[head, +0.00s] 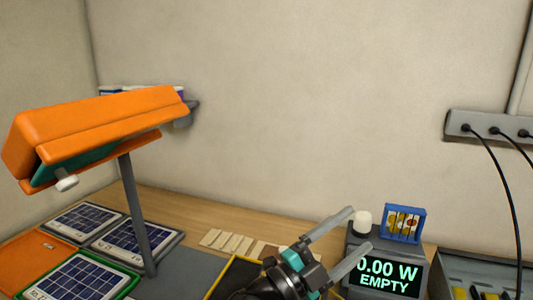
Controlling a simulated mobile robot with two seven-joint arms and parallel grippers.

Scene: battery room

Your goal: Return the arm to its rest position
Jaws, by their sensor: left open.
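My left gripper (359,229) is at the bottom centre of the head view, reaching up and to the right. Its two grey fingers are spread apart with nothing seen between them. The fingertips appear just left of and partly in front of a grey meter (388,283), whose screen reads "0.00 W EMPTY". I cannot tell whether they touch it. Most of the arm behind the gripper is out of the picture. My right gripper is not in view.
A large orange hooded fixture (95,125) on a grey post (136,215) overhangs the left side. Solar panels (80,277) lie below it. Pale strips (228,242) lie mid-table. Black cables (505,185) hang at right from a socket strip (483,126).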

